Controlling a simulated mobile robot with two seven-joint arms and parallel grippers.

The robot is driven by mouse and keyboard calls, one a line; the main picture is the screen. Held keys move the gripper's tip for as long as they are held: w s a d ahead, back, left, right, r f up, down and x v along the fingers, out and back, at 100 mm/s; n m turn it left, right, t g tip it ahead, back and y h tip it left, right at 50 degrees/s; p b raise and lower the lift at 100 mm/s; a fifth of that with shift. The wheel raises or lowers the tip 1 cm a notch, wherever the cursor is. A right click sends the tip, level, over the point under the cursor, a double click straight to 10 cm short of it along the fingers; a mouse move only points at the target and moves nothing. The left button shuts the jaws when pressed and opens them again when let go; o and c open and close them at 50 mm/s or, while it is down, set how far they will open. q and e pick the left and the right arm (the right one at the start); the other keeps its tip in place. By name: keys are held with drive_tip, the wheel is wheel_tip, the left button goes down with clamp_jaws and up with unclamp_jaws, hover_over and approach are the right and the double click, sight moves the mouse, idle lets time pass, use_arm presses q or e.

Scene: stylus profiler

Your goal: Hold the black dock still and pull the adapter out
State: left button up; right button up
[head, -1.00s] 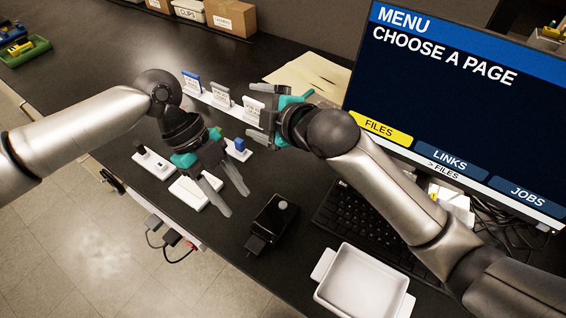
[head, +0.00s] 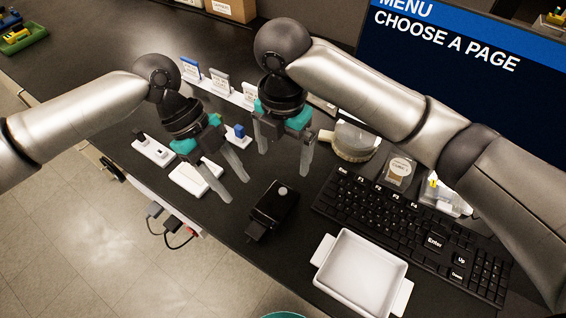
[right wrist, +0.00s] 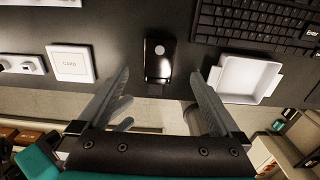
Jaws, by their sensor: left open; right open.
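The black dock (head: 276,205) sits on the dark table near its front edge, with a light round button on top. A small dark block, likely the adapter (head: 256,231), sticks out of its front end. In the right wrist view the dock (right wrist: 158,60) lies ahead, between the fingers, with the dark block (right wrist: 155,89) at its near end. My left gripper (head: 236,190) is open and empty, to the left of the dock and above the table. My right gripper (head: 284,162) is open and empty, behind and above the dock; its fingers also show in the right wrist view (right wrist: 158,92).
A white tray (head: 318,285) is right of the dock, beside a black keyboard (head: 395,222). A white pad (head: 181,180) and a white strip with sockets (head: 148,153) lie left. A tape roll (head: 352,141) and monitor (head: 450,95) stand behind.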

sight(283, 191)
wheel_tip(283, 191, down, 15)
idle(0.5)
clamp_jaws()
idle(1.4)
idle(0.3)
